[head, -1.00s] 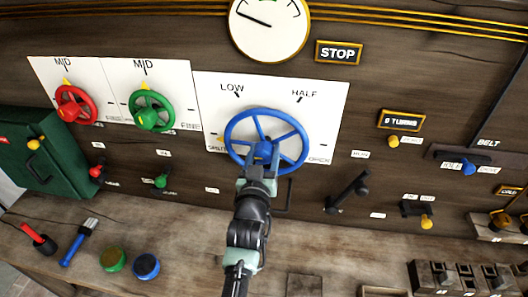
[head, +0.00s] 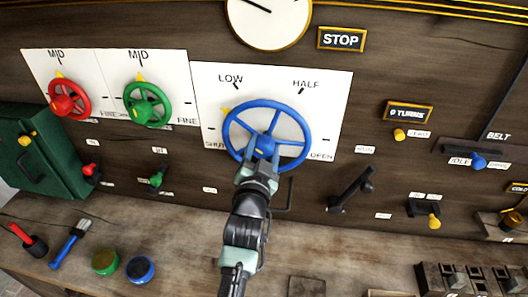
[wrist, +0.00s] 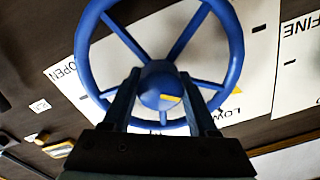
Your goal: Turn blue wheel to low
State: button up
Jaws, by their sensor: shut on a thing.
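The blue wheel (head: 234,121) is mounted on a white dial plate (head: 335,95) with marks SHUT, LOW, HALF and OPEN. Its small yellow pointer (head: 226,110) is at the upper left of the rim, between SHUT and the LOW label (head: 231,79), below the LOW mark. My gripper (head: 260,164) is shut on the wheel's hub. In the wrist view the two fingers stand on either side of the round blue hub (wrist: 160,88), and part of the lower rim is hidden behind them.
A red wheel (head: 69,97) and a green wheel (head: 148,104) sit to the left. A black crank lever (head: 350,190) is to the lower right. The bench below holds a brush (head: 70,243) and green and blue pots (head: 140,269). A gauge (head: 268,18) is above.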

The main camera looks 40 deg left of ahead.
jog(key=shift+m+b, duration=0.65)
jog(key=shift+m, duration=1.55)
jog(key=o, duration=1.4)
jog(key=shift+c, duration=0.2)
jog(key=shift+s+d+f, duration=0.1)
jog(key=shift+s+d, duration=0.1)
jog(key=shift+s, duration=0.3)
jog(key=b+v, duration=0.4)
jog(key=v, duration=0.8)
